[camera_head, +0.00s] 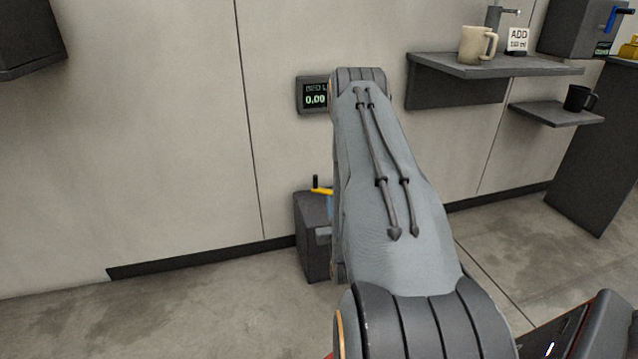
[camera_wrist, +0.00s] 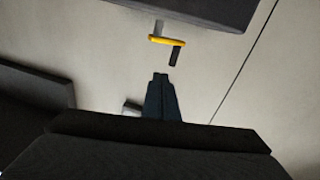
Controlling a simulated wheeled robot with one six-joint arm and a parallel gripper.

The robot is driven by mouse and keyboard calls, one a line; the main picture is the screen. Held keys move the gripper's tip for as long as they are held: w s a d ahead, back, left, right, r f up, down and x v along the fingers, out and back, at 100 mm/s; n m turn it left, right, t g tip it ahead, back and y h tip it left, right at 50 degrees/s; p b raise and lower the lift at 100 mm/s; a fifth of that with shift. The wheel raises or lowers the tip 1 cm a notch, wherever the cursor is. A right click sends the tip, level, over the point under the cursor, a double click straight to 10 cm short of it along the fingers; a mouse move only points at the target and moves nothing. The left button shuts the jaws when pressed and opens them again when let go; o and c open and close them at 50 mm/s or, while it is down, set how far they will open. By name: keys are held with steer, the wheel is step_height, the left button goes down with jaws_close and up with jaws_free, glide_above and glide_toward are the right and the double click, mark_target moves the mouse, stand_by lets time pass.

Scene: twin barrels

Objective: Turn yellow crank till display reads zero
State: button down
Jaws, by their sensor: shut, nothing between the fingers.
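The yellow crank (camera_head: 322,191) sticks out above a dark box (camera_head: 311,235) low by the wall, its black handle (camera_head: 316,182) pointing up. My arm hides part of both. The crank also shows in the wrist view (camera_wrist: 166,41), with its black handle (camera_wrist: 175,57) angled toward my gripper. My gripper (camera_wrist: 160,76) is shut and empty, its tips a little short of the handle and apart from it.
At the right, a shelf (camera_head: 490,66) holds a cream mug (camera_head: 474,45) and a white ADD sign (camera_head: 517,40). A lower shelf (camera_head: 553,115) holds a black mug (camera_head: 580,98). A dark cabinet (camera_head: 22,35) hangs at upper left. Floor at left is clear.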

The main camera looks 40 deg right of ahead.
steer(key=s+a+y, duration=0.2)
steer(key=a, duration=0.1)
steer(key=b, duration=0.5)
glide_toward(315, 182)
steer(key=x, duration=0.6)
steer(key=shift+w+d+f, duration=0.1)
steer(key=shift+w+d, duration=0.1)
steer(key=shift+w+d+p, duration=0.3)
steer(key=shift+w+p, duration=0.05)
steer(key=shift+w, duration=0.25)
steer(key=shift+w+a, duration=0.1)
steer(key=shift+a, duration=0.05)
